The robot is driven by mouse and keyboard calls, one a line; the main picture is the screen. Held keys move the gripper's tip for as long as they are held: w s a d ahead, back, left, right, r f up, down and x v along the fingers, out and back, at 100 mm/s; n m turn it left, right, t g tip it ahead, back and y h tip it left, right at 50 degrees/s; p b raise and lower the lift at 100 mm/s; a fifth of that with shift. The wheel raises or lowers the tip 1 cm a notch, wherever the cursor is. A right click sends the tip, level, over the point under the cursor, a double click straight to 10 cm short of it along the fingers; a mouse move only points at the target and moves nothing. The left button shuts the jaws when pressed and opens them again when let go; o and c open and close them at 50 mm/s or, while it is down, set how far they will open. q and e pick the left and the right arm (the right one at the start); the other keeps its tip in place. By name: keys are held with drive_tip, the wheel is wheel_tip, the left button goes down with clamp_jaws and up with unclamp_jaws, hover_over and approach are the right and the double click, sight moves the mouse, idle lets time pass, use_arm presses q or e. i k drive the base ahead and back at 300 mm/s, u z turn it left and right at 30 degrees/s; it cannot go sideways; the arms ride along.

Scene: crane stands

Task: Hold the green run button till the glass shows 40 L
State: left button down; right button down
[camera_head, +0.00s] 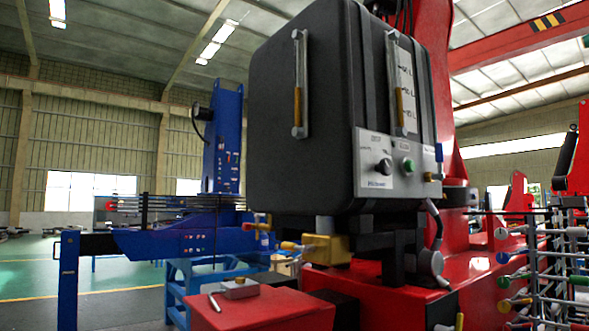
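The green run button (409,165) is on a pale control panel (373,185) low on the front of a big black tank (300,160). A dark knob (384,167) is left of the button. A sight glass (396,80) stands upright above the panel, beside a white scale (408,85) with several marks in L. Its amber column tops out near the middle mark; the figures are too small to read surely. A second glass (299,80) on the tank's left face also holds amber fluid in its lower part. Neither of my grippers is in view.
The tank stands on a red base (380,285) with a brass-coloured block (320,248) and fittings below it. A red box (260,310) carries a small grey block (240,288). A blue machine (200,230) stands left; a rack of rods (550,260) is at right.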

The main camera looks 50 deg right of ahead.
sight(410, 164)
drive_tip(key=u, duration=1.55)
drive_tip(key=k, duration=2.5)
drive_tip(key=z, duration=1.45)
